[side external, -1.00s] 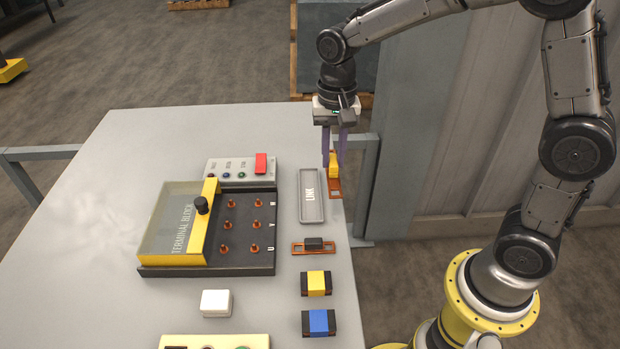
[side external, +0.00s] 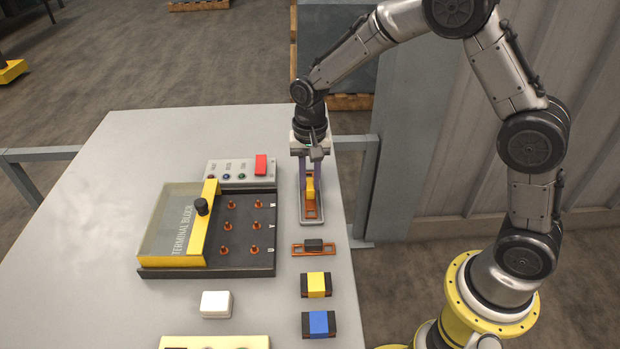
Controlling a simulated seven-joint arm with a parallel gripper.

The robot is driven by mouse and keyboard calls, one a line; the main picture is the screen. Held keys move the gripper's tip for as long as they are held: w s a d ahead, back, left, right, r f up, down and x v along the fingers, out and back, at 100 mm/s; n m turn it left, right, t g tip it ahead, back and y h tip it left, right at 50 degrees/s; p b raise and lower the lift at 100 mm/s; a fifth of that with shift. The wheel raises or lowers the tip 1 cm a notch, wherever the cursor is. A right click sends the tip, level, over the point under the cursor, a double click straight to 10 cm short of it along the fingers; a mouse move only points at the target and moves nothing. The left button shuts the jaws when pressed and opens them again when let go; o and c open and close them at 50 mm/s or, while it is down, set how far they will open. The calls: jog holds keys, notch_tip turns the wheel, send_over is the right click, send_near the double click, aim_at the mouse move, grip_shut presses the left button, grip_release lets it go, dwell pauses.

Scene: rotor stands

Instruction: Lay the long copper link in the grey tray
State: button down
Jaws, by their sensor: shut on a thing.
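My gripper (side external: 309,188) is shut on the yellow grip of a copper link (side external: 312,212). The link lies lengthwise along the grey tray (side external: 321,221), inside the tray's outline in this view. I cannot tell whether it touches the tray floor or is just above it. My gripper and the link cover most of the tray and its LINK lettering.
The terminal block (side external: 205,260), with several copper posts and a yellow-edged clear cover, stands left of the tray. A panel with a red switch (side external: 261,165) is behind it. Yellow (side external: 317,284) and blue (side external: 319,323) blocks and a white block (side external: 215,304) stand nearer the front.

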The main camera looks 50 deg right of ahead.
aim_at(310, 183)
jog(key=shift+f, duration=0.1)
jog(key=c, duration=0.8)
grip_release()
jog(key=shift+o, duration=0.2)
notch_tip(310, 183, up, 12)
jog(key=f, duration=0.1)
jog(key=s+d+r+n+t, duration=0.2)
jog(key=s+r, duration=0.5)
jog(key=s+d+n+t, duration=0.2)
jog(key=s+n, duration=0.5)
jog(key=s, duration=1.1)
jog(key=shift+s+f+t, duration=0.15)
jog(key=shift+s+t, duration=0.2)
jog(key=shift+t, duration=0.45)
